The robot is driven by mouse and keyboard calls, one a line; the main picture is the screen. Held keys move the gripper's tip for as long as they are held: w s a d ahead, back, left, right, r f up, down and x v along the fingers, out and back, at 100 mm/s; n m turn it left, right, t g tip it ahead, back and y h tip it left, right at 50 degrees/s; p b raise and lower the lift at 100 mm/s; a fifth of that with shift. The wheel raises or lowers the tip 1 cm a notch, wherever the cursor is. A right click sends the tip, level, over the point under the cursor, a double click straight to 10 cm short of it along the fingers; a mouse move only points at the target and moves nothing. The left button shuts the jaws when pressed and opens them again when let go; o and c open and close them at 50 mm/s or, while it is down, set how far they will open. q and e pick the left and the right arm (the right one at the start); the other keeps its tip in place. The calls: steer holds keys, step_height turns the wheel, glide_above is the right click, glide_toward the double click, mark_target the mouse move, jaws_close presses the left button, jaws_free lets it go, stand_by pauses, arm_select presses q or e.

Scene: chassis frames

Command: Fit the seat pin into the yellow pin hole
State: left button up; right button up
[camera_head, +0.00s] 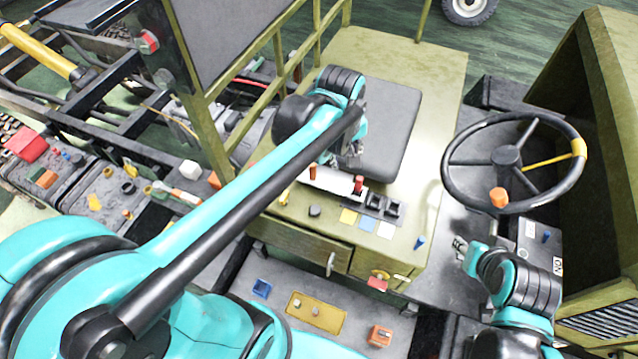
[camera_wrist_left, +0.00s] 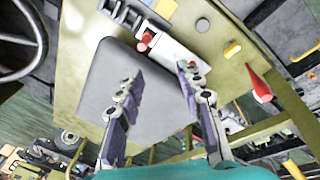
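My left gripper (camera_head: 350,155) hangs over the edge of the dark seat pad (camera_head: 392,125); its fingers are partly hidden by the arm. In the left wrist view its two fingers (camera_wrist_left: 158,72) are apart with nothing between them, above the seat pad (camera_wrist_left: 110,85) and a white bar (camera_wrist_left: 180,58). A red knob (camera_head: 358,184) stands at one end of this bar (camera_head: 330,181). A red pin-like piece (camera_head: 312,171) shows at its far side. I cannot tell which piece is the seat pin. A small yellow piece (camera_head: 284,196) lies nearby; no hole is discernible. My right gripper (camera_head: 461,247) is low, right of the console.
The olive console (camera_head: 430,190) carries black switches (camera_head: 385,205) and coloured squares (camera_head: 367,223). A steering wheel (camera_head: 515,160) stands at right. Olive rails (camera_head: 280,50) rise behind my left arm. A lower dark surface bears a yellow plate (camera_head: 315,312) and small blocks.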

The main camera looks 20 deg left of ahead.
arm_select(q)
steer(key=s+a+m+t, duration=0.2)
steer(key=s+m, duration=0.2)
steer(key=s, duration=0.1)
steer(key=s+a+f+m+t, duration=0.1)
steer(key=s+m+t, duration=0.1)
steer(key=s+m, duration=0.3)
steer(key=shift+s+a+f+t, duration=0.3)
steer(key=shift+s+a, duration=0.05)
steer(key=shift+s, duration=0.15)
